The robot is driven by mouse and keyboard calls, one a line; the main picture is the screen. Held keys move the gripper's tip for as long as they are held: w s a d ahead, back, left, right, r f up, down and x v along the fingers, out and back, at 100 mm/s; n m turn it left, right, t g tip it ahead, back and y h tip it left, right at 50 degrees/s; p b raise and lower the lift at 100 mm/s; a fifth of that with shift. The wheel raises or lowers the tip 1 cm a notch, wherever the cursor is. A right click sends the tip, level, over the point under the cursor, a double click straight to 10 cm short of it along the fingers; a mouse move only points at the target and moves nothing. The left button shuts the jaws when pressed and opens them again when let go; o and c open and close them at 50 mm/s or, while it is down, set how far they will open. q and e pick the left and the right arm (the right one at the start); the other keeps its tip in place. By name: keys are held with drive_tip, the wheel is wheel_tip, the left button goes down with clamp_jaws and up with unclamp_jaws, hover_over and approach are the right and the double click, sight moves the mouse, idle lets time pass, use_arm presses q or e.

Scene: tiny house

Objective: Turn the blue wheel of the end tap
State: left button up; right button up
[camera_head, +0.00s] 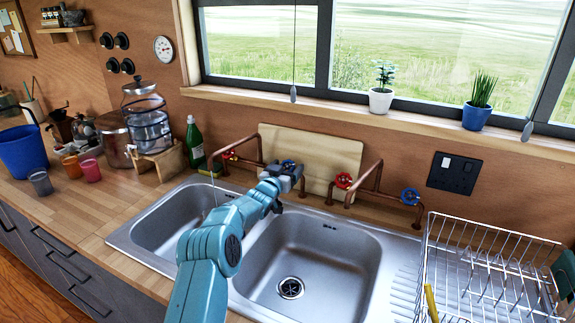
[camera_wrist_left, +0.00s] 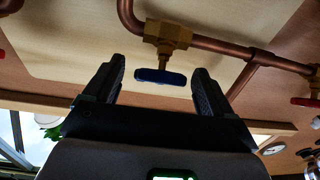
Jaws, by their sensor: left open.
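The copper tap at the left (camera_head: 262,148) has a red wheel (camera_head: 229,155) and a blue wheel (camera_head: 288,163). My left gripper (camera_head: 284,173) is at this blue wheel and partly hides it. In the left wrist view, the blue wheel (camera_wrist_left: 160,76) appears edge-on below a brass valve (camera_wrist_left: 166,36), between the tips of my open left gripper (camera_wrist_left: 158,90). No finger visibly touches it. The copper tap at the right (camera_head: 376,178) has its own red wheel (camera_head: 344,180) and blue wheel (camera_head: 410,196), clear of my arm. My right gripper is not in view.
A double steel sink (camera_head: 312,235) lies under my left arm. A wooden board (camera_head: 325,150) leans behind the taps. A green bottle (camera_head: 194,140) stands left of them. A wire dish rack (camera_head: 490,265) stands at the right. A thin stream falls into the left basin.

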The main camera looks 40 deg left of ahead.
use_arm(q)
drive_tip(key=shift+w+a, duration=0.15)
drive_tip(key=shift+w, duration=0.2)
drive_tip(key=c, duration=1)
drive_tip(key=shift+c, duration=0.2)
drive_tip(key=shift+r, duration=0.1)
